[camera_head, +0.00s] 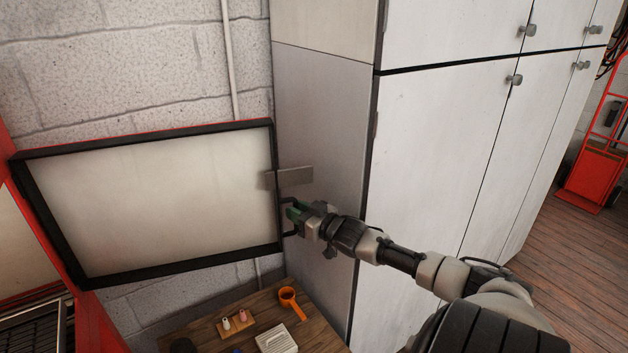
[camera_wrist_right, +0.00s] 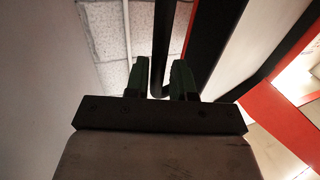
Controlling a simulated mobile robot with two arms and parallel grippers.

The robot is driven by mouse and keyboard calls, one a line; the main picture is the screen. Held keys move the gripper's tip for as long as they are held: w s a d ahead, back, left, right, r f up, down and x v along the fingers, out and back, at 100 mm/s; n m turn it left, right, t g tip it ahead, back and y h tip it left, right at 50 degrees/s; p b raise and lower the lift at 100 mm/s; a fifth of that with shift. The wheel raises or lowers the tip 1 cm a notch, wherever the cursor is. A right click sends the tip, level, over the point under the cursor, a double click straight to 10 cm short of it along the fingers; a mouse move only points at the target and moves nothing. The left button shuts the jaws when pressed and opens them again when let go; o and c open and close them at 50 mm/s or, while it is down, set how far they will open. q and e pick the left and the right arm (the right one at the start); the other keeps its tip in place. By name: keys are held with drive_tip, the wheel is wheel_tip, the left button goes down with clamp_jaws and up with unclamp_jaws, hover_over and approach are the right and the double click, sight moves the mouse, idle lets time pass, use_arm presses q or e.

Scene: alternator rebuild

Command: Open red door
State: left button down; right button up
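The red door (camera_head: 155,207) is a pale panel with a black inner frame and thin red edge. It stands swung wide open from the red cabinet (camera_head: 95,322) at the left, near the block wall. Its dark bar handle (camera_head: 284,218) is on its right edge. My right gripper (camera_head: 291,212), with green fingers, is at this handle. In the right wrist view, the fingers (camera_wrist_right: 160,80) are apart, with the dark handle bar (camera_wrist_right: 162,40) between them and a thin gap beside it. My left gripper is not in view.
A tall white cabinet (camera_head: 440,140) stands close to the door's free edge, behind my right arm.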

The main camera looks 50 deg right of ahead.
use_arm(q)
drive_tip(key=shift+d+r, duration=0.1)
use_arm(e)
drive_tip(key=s, duration=1)
drive_tip(key=shift+c, duration=0.3)
